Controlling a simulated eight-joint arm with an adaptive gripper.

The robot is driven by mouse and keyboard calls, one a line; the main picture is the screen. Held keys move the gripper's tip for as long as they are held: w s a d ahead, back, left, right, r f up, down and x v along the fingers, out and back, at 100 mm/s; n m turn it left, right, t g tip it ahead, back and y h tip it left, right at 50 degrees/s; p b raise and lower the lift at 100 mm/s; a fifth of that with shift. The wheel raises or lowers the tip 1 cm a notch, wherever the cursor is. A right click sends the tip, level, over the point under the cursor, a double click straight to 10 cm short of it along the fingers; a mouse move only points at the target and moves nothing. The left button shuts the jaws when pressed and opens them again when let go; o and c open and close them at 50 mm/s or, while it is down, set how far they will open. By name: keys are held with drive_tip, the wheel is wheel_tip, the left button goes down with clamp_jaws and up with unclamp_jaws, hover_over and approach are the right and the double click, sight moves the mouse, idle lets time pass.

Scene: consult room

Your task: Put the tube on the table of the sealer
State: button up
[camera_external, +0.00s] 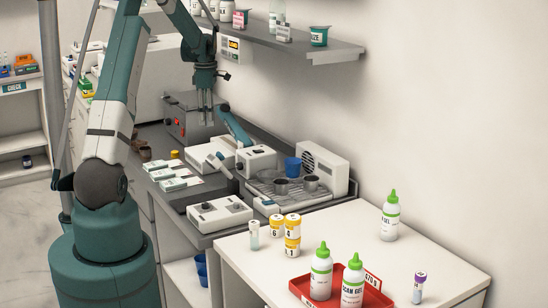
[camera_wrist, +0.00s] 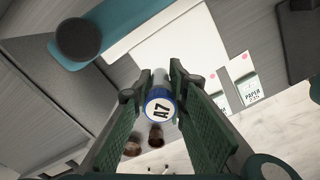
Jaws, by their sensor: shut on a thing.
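My gripper (camera_external: 205,118) hangs fingers down over the back counter. In the wrist view my gripper (camera_wrist: 162,100) is shut on a tube with a blue cap marked A7 (camera_wrist: 159,104). The tube's pale body points away from the camera; in the external view I cannot make it out between the fingers. What looks like the sealer, with a teal lever (camera_external: 235,128) and white body (camera_external: 222,150), stands just below and right of my gripper. In the wrist view its teal lever (camera_wrist: 125,28) and pale surface (camera_wrist: 185,45) lie beyond the fingers. The tube appears apart from it.
White packets (camera_external: 172,176) lie nearby; paper packs (camera_wrist: 248,88) and brown items (camera_wrist: 155,137) show in the wrist view. A shelf (camera_external: 300,42) overhangs at right. Bottles, a red tray (camera_external: 378,301) and other tubes stand on the front table.

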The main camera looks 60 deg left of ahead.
hover_over(209, 147)
drive_tip(key=shift+s+d+f, duration=0.1)
drive_tip(key=shift+f, duration=2.25)
drive_tip(key=shift+f, duration=1.85)
drive_tip(key=shift+f, duration=0.2)
drive_tip(key=o, duration=0.8)
drive_tip(key=shift+c, duration=0.2)
drive_tip(key=shift+r, duration=0.15)
wheel_tip(209, 147, up, 12)
drive_tip(key=shift+r, duration=0.1)
